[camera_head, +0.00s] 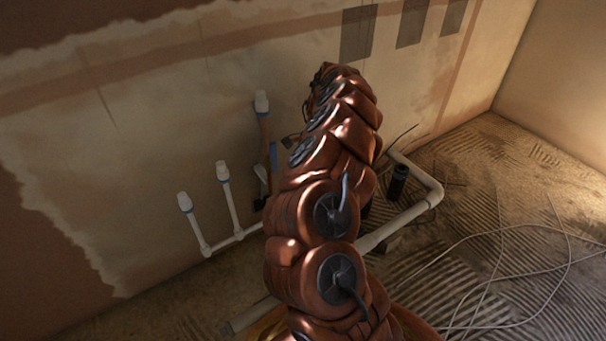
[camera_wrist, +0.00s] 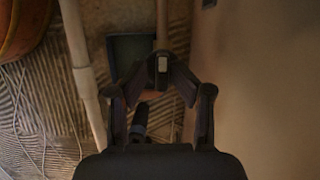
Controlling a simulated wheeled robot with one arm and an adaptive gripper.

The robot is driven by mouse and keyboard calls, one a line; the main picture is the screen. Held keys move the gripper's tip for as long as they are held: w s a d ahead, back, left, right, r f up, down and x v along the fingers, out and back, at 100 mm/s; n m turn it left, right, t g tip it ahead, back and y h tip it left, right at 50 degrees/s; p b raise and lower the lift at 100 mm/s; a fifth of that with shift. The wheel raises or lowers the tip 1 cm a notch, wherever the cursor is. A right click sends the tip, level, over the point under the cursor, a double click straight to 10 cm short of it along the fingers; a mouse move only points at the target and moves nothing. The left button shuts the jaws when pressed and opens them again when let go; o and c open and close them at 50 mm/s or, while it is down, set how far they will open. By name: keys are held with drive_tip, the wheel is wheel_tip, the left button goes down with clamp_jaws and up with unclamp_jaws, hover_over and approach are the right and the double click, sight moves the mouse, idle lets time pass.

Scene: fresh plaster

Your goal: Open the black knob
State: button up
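In the wrist view, the two dark fingers of my gripper (camera_wrist: 162,72) rise from the bottom and lean inward, their tips close together. A small pale rectangle shows at the tips. I cannot tell whether it is part of a finger or something between them. A dark, rounded piece (camera_wrist: 140,120) shows below, between the fingers; I cannot tell if it is the black knob. In the head view, my copper-coloured arm hides the gripper and the place it reaches. A black cylinder (camera_head: 398,183) stands by the white pipe, right of my arm.
White pipes (camera_head: 232,205) with capped ends rise along the plaster wall (camera_head: 150,120) at left. A white pipe (camera_head: 433,190) bends over the ridged floor at right. Loose cables (camera_head: 490,235) lie on that floor. In the wrist view, the wall (camera_wrist: 260,80) is close at right.

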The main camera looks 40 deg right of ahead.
drive_tip(key=shift+w+r, duration=0.1)
drive_tip(key=shift+r, duration=0.05)
drive_tip(key=shift+r, duration=0.2)
drive_tip(key=p+v, duration=0.4)
drive_tip(key=v, duration=0.7)
drive_tip(key=shift+r, duration=0.3)
idle(0.5)
